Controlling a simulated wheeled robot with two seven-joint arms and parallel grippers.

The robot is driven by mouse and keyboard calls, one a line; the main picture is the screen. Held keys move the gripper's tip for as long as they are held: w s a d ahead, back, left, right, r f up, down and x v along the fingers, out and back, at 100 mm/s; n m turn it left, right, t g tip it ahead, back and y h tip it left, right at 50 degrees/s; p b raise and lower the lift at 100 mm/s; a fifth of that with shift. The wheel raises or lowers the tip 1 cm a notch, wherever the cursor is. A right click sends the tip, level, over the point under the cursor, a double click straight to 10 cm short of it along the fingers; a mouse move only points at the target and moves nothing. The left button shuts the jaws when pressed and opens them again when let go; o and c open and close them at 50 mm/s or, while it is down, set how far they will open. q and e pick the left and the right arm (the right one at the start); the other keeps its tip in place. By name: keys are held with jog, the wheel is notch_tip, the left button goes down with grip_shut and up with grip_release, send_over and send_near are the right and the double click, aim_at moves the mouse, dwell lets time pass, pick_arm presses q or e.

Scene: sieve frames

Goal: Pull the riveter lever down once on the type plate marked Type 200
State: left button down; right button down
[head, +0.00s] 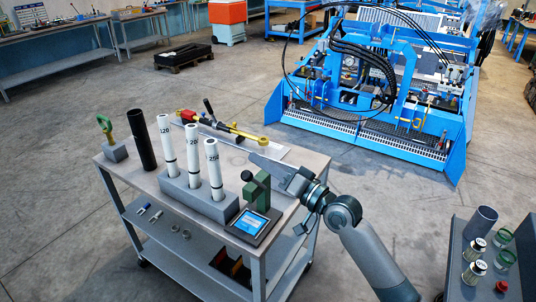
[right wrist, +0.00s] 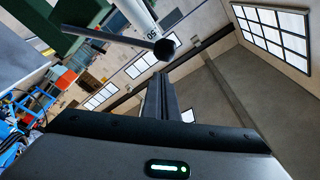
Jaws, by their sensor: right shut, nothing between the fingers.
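The green riveter (head: 261,190) stands at the right front of the cart top, with a dark lever knob (head: 246,175) on its left. In the right wrist view, the lever (right wrist: 110,37) is a dark rod ending in a ball knob (right wrist: 164,49), beside the green body (right wrist: 80,14). My right gripper (head: 255,159) is shut and empty, reaching in from the right just behind the riveter. In the right wrist view its fingers (right wrist: 160,85) point toward the knob; I cannot tell whether they touch. I cannot make out a plate marked Type 200. My left gripper is out of view.
White tubes marked 120, 20-something and 250 (head: 214,165) stand in a grey block (head: 198,201) left of the riveter. A blue screen (head: 248,222) lies before it. A black tube (head: 141,140) and a red-yellow tool (head: 220,126) are farther left and behind.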

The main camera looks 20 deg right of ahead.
aim_at(252, 175)
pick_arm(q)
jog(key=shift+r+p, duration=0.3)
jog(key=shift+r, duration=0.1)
pick_arm(e)
jog(key=shift+s+a+f, duration=0.55)
jog(key=shift+s+f, duration=0.15)
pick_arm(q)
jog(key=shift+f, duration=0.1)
